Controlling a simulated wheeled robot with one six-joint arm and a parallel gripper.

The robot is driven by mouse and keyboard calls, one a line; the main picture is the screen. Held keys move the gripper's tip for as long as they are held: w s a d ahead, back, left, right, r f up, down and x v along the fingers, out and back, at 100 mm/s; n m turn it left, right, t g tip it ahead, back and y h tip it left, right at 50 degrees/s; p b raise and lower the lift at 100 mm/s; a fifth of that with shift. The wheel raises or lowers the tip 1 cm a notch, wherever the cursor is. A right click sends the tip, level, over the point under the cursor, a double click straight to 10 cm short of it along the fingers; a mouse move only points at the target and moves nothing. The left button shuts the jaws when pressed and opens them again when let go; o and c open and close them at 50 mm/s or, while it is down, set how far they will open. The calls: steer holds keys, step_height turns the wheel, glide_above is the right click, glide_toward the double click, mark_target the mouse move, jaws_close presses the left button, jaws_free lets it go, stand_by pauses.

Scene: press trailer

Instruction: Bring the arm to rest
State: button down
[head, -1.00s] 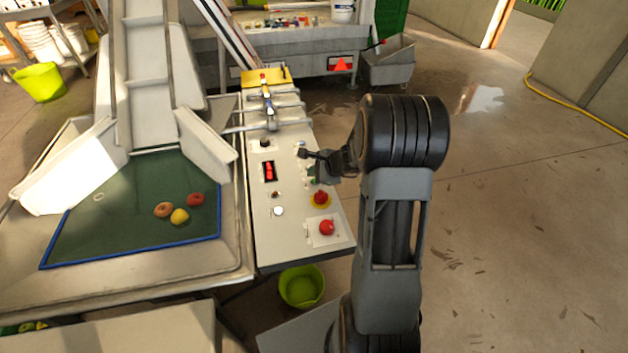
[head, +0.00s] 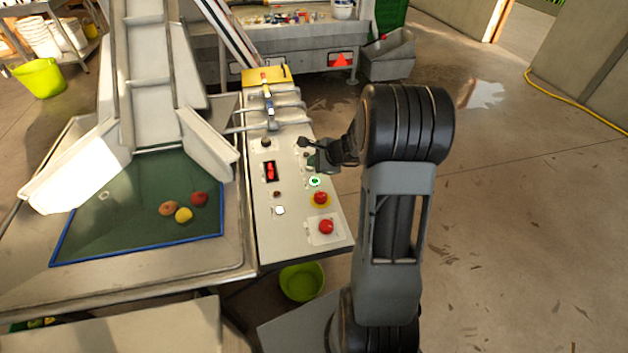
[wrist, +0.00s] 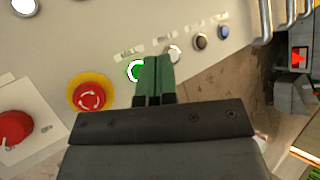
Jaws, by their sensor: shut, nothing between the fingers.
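My gripper (head: 303,143) is above the right side of the cream control panel (head: 291,187) in the head view, with its black arm rising from the lower right. In the wrist view my gripper (wrist: 153,62) shows two green fingers pressed together with nothing between them. A green lit button (wrist: 134,71) lies just left of the fingertips and is partly hidden by them; it also shows in the head view (head: 314,181). I cannot tell the exact gap between fingertips and panel.
A red emergency stop on a yellow ring (head: 320,199) and a red knob (head: 326,227) sit on the panel's near part. Levers (head: 270,107) stand at its far end. Floor on the right is clear.

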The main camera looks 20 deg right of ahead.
stand_by(0.4)
steer(key=shift+s+a+f+n, duration=0.15)
steer(key=shift+s+a+n, duration=0.15)
steer(key=shift+n, duration=0.2)
steer(key=s+n+g, duration=0.1)
steer(key=s+a+n+g, duration=0.1)
steer(key=s+f+n, duration=0.1)
steer(key=s, duration=0.1)
steer(key=shift+s+a+n+g+y, duration=0.1)
steer(key=shift+a+n+g+y, duration=0.2)
steer(key=shift+a+g+y, duration=0.1)
steer(key=s+a+r+n+h+p, duration=0.1)
steer(key=s+a+r+n, duration=0.3)
steer(key=s+r+n, duration=0.4)
steer(key=s+a+r+n+g+h+p, duration=0.1)
steer(key=s+a+r+n+h+p, duration=0.1)
steer(key=s+a+r+n+h, duration=0.2)
steer(key=s+r+n, duration=0.3)
steer(key=s+n, duration=0.1)
steer(key=shift+s+a+r+n+g, duration=0.2)
steer(key=shift+s+r+n+g, duration=0.1)
steer(key=shift+s+r, duration=0.1)
